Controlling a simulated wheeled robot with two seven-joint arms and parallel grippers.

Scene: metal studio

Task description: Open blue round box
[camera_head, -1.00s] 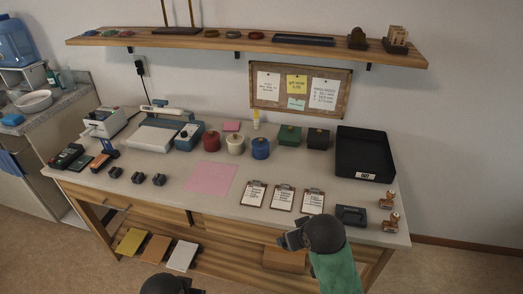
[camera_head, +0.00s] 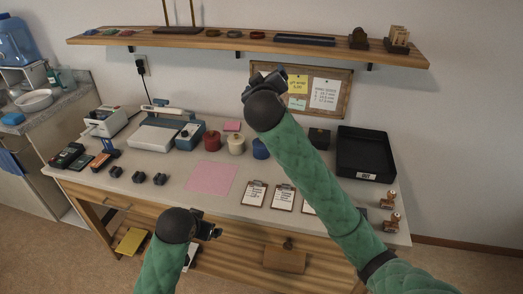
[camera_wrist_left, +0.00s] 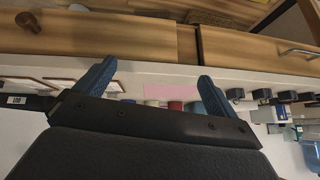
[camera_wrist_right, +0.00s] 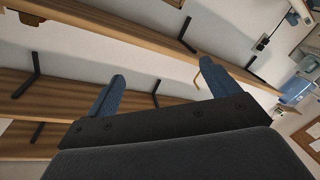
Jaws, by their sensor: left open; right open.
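The blue round box (camera_head: 259,149) stands on the table to the right of a white round box (camera_head: 236,144). My raised right arm hides its right part in the head view. My right gripper (camera_head: 265,80) is open and empty, high in front of the corkboard. Its spread fingers (camera_wrist_right: 160,88) show in the right wrist view with the shelf and wall beyond. My left gripper (camera_head: 212,229) is open and empty, low in front of the table's front edge. Its spread fingers (camera_wrist_left: 153,85) show in the left wrist view, with the table front beyond.
A red round box (camera_head: 212,140) stands left of the white one. A dark square box (camera_head: 319,138) and a black tray (camera_head: 366,154) are to the right. A pink sheet (camera_head: 211,178) and clipboards (camera_head: 254,194) lie in front. A wall shelf (camera_head: 225,40) hangs above.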

